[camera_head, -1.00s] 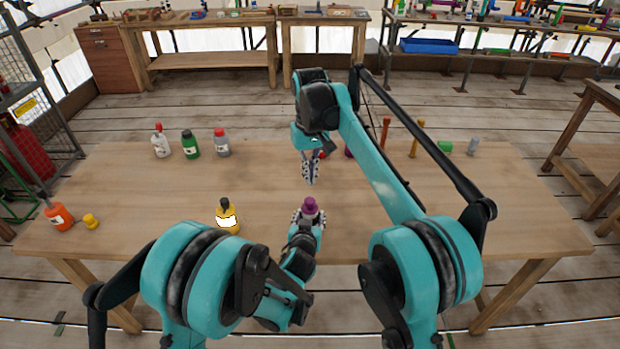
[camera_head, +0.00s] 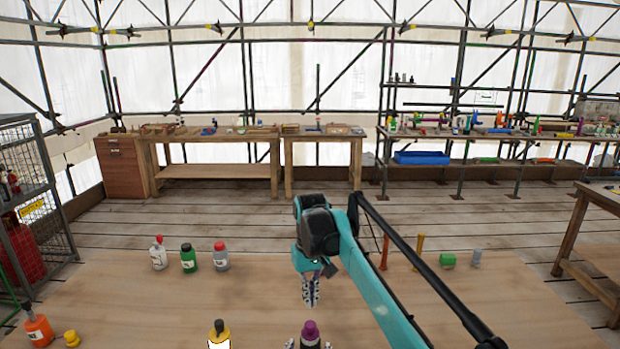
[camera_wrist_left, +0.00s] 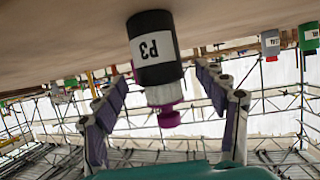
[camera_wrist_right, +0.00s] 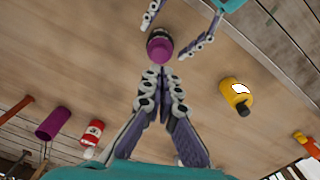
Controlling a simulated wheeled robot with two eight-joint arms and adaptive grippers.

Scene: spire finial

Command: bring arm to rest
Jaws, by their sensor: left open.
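A dark bottle with a purple cap (camera_head: 310,332) stands upright on the wooden table at the bottom edge of the head view. Its label reads P3 in the left wrist view (camera_wrist_left: 156,48). My left gripper (camera_wrist_left: 165,80) is open, with one finger on each side of this bottle, apart from it; the head view cuts off most of that gripper. My right gripper (camera_head: 311,302) hangs over the table behind the bottle. Its fingers lie together in the right wrist view (camera_wrist_right: 163,74), with nothing seen between them.
A yellow bottle (camera_head: 219,334) stands left of the purple-capped one. White (camera_head: 158,256), green (camera_head: 189,260) and grey (camera_head: 221,260) bottles stand farther back. An orange bottle (camera_head: 38,330) is far left. Several pegs and a green block (camera_head: 447,260) are back right.

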